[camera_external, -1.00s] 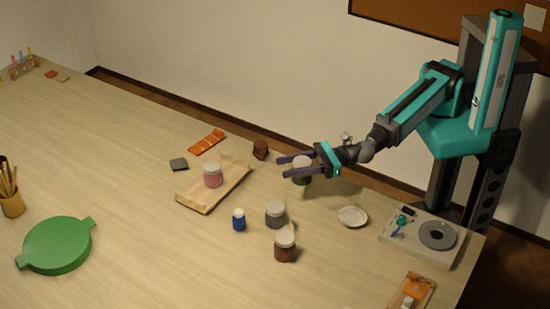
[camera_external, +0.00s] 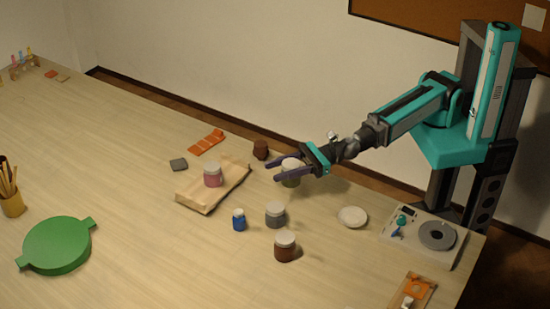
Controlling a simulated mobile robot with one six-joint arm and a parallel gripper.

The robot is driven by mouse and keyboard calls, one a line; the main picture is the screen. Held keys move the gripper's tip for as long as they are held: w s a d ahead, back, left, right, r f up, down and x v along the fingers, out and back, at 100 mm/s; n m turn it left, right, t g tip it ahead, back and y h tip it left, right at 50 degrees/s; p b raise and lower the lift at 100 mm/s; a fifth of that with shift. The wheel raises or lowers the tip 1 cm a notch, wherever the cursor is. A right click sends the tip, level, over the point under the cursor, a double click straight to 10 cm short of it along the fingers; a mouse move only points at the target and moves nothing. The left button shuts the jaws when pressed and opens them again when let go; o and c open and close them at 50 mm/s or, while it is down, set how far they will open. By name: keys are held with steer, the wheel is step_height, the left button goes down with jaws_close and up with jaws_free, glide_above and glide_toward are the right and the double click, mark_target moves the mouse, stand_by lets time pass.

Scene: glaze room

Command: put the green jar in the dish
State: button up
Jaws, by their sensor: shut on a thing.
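The green jar (camera_external: 290,182) has a pale lid and a dark green body. My gripper (camera_external: 278,171) is shut on it, with one dark finger on each side. The fingers hide part of the jar, and I cannot tell clearly how high it is above the table. The small white round dish (camera_external: 352,217) lies on the table to the right of and nearer than the jar. The dish looks empty, and the gripper is apart from it.
A pink jar (camera_external: 213,174) stands on a wooden board (camera_external: 197,203). A grey jar (camera_external: 275,215), a brown jar (camera_external: 285,246) and a blue bottle (camera_external: 239,219) stand in front. A scale-like device (camera_external: 420,250) is right of the dish. A green handled disc (camera_external: 58,245) lies left.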

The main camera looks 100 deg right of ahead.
steer(key=a+n+g+y+b, duration=0.2)
steer(key=a+n+y, duration=0.1)
steer(key=a+y, duration=0.2)
steer(key=r+n+g+y+b, duration=0.1)
steer(key=n+g+y+b, duration=0.1)
steer(key=n+g+y, duration=1)
glide_above(357, 225)
steer(key=n+g+h, duration=0.1)
steer(key=g+h, duration=0.2)
steer(key=g, duration=0.2)
steer(key=shift+s+d+n, duration=0.15)
steer(key=shift+d+n, duration=0.05)
steer(key=shift+n, duration=0.1)
steer(key=shift+f, duration=0.1)
steer(key=shift+f, duration=1.95)
steer(key=shift+f+p, duration=0.3)
steer(key=shift+f, duration=1.7)
